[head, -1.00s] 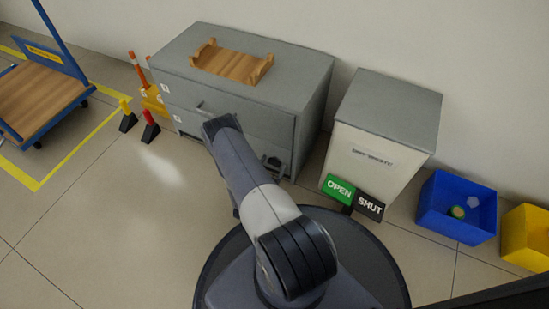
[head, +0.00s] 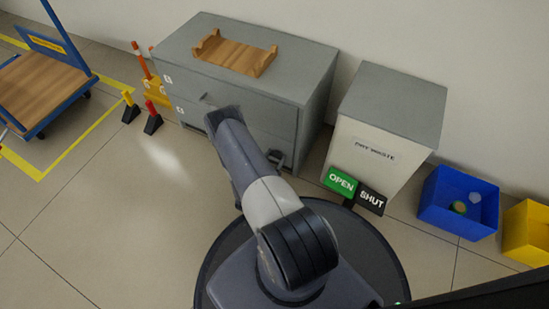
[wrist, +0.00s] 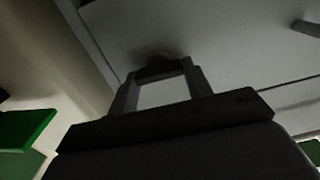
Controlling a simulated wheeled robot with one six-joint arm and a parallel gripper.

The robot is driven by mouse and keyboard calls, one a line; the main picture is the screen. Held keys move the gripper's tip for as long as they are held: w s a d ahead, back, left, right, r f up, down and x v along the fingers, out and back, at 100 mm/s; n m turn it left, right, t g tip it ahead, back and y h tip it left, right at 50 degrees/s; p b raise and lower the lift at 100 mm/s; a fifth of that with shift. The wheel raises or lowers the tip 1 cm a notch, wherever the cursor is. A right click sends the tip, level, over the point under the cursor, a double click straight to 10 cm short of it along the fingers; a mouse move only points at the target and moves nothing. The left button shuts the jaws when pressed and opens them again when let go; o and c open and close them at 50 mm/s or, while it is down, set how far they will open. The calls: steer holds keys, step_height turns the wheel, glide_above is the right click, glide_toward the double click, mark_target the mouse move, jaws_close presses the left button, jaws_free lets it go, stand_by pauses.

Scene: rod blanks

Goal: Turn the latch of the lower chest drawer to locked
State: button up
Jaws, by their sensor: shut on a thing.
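The grey chest (head: 300,92) stands against the wall, with its drawer fronts facing me. My arm crosses the front and hides much of the lower drawer. My gripper (head: 276,158) is small and dark at the right part of the lower drawer front. In the wrist view my gripper (wrist: 160,80) has its two fingers close to the grey drawer face, shut on the dark latch (wrist: 157,64). The latch is in shadow and partly hidden by the fingers, so I cannot tell which way it points. A drawer handle (wrist: 306,28) shows at the right of that view.
A wooden cradle (head: 232,54) lies on the chest. A white cabinet (head: 365,150) stands right of it, with green OPEN (head: 341,181) and black SHUT (head: 371,200) signs in front. Blue (head: 455,218) and yellow bins (head: 525,225) are farther right. Open floor lies left.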

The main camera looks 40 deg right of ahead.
stand_by(0.3)
steer(key=o, duration=1)
steer(key=shift+a, duration=0.15)
